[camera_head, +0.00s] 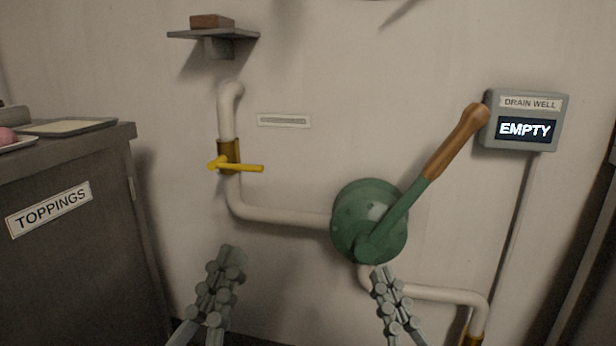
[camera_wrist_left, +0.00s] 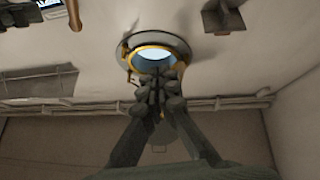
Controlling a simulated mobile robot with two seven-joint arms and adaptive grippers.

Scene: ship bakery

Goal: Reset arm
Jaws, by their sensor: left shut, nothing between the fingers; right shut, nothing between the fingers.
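My left gripper (camera_head: 226,262) is shut and empty in the lower middle of the head view, in front of the wall below the pipe. In the left wrist view its closed fingers (camera_wrist_left: 160,82) point up past a round porthole with a yellow rim (camera_wrist_left: 153,55). My right gripper (camera_head: 380,272) is shut and empty, in front of the wall just below the green pump (camera_head: 355,215). I cannot tell whether it touches the pump or the pipe. The pump's lever with a brown handle (camera_head: 457,142) slants up to the right.
A white pipe (camera_head: 285,217) with a horizontal yellow valve handle (camera_head: 245,168) runs to the pump. A grey box (camera_head: 550,105) reads "DRAIN WELL" and "EMPTY". A dark cabinet (camera_head: 110,255) labelled "TOPPINGS" stands at left. A small shelf (camera_head: 245,35) holds a brown block (camera_head: 210,21).

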